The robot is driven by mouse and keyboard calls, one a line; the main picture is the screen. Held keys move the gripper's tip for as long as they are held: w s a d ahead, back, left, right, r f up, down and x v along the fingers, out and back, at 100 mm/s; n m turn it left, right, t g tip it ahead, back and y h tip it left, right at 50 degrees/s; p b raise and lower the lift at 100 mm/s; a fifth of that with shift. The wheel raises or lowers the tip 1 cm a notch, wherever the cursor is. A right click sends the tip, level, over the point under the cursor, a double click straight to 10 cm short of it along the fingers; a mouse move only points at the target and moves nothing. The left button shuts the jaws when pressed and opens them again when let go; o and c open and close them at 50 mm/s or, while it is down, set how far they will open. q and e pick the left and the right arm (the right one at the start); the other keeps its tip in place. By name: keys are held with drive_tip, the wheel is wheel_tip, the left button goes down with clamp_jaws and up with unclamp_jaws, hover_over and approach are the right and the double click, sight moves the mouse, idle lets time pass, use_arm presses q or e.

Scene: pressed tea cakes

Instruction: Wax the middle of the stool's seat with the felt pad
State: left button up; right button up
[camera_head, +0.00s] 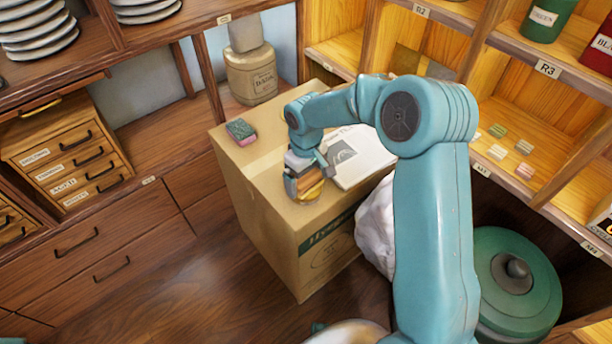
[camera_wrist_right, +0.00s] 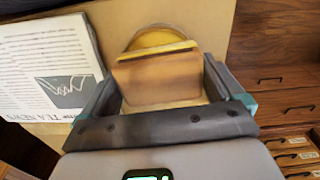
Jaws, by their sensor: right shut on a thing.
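My right gripper (camera_head: 303,178) is over the top of a cardboard box. It is shut on a brown block with a yellowish edge, which I take to be the felt pad (camera_wrist_right: 160,78). The block sits between both fingers in the right wrist view. A round yellow thing (camera_wrist_right: 160,38) shows just beyond the block, partly hidden by it. I cannot tell whether the two touch. I cannot make out the stool or its seat in either view. My left gripper is not in view.
The cardboard box (camera_head: 272,220) stands on the wooden floor. On it lie a green-and-pink sponge-like block (camera_head: 240,131) and a printed newspaper (camera_head: 358,158). A white sack (camera_head: 376,228) leans beside it. A green lidded container (camera_head: 515,305) stands right; shelves and drawers surround.

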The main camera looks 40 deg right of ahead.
sight(306, 176)
drive_tip(key=shift+r+p, duration=2.3)
drive_tip(key=shift+r, duration=1.15)
drive_tip(key=shift+f, duration=0.1)
